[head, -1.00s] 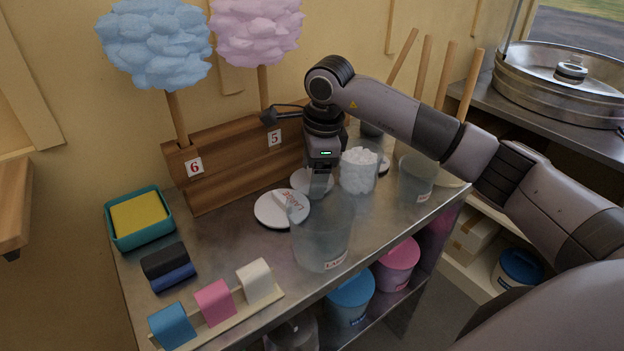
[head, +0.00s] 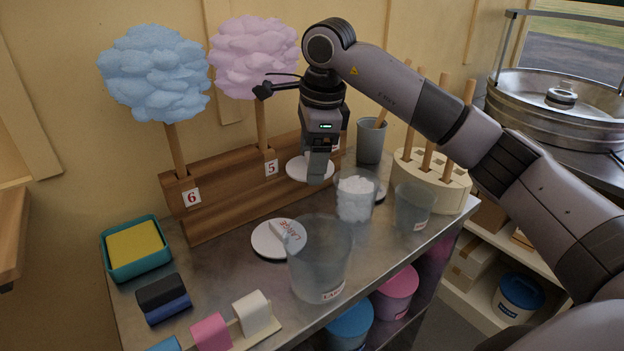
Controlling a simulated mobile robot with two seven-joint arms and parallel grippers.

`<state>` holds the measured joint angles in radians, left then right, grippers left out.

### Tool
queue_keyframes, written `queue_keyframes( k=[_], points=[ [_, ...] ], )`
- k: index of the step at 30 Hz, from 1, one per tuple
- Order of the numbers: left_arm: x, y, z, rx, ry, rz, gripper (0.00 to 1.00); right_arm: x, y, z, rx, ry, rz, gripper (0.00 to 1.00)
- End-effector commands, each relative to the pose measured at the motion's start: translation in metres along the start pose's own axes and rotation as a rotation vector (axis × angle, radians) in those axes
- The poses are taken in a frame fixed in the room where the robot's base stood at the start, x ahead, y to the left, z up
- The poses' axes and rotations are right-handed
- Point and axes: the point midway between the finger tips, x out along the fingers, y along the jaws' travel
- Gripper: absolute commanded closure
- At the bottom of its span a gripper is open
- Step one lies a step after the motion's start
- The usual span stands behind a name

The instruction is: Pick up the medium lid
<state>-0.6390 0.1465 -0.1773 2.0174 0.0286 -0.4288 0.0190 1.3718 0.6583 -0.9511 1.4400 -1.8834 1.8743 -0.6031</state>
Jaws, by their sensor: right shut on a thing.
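The medium lid (head: 298,166), a white disc, is held by my right gripper (head: 319,178) above the metal counter, in front of the wooden stand. The gripper's fingers are shut on it and cover part of it. The white large lid (head: 268,243), marked LARGE on its raised grip, lies on the counter nearer to me. Another pale lid (head: 381,190) shows partly behind the clear tub of white pieces. My left gripper is not in view.
A large clear tub (head: 320,262), the tub of white pieces (head: 355,200) and a smaller clear tub (head: 413,207) stand at the right. The wooden stand (head: 232,198) holds blue and pink candy floss. A teal sponge tray (head: 137,265) sits left.

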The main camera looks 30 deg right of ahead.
Motion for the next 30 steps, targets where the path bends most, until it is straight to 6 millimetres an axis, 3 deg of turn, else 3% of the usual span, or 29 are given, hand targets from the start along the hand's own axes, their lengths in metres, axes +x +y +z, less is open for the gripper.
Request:
queue_keyframes(
  k=[2, 14, 30],
  points=[
    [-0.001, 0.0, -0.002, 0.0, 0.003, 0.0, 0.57, -0.019, -0.003, 0.003, -0.001, -0.002, -0.003, 0.56],
    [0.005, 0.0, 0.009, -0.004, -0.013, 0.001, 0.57, -0.023, 0.046, -0.023, -0.003, 0.0, 0.0, 0.56],
    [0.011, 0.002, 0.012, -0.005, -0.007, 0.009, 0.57, -0.038, 0.128, -0.063, -0.001, 0.001, -0.002, 0.56]
  ],
)
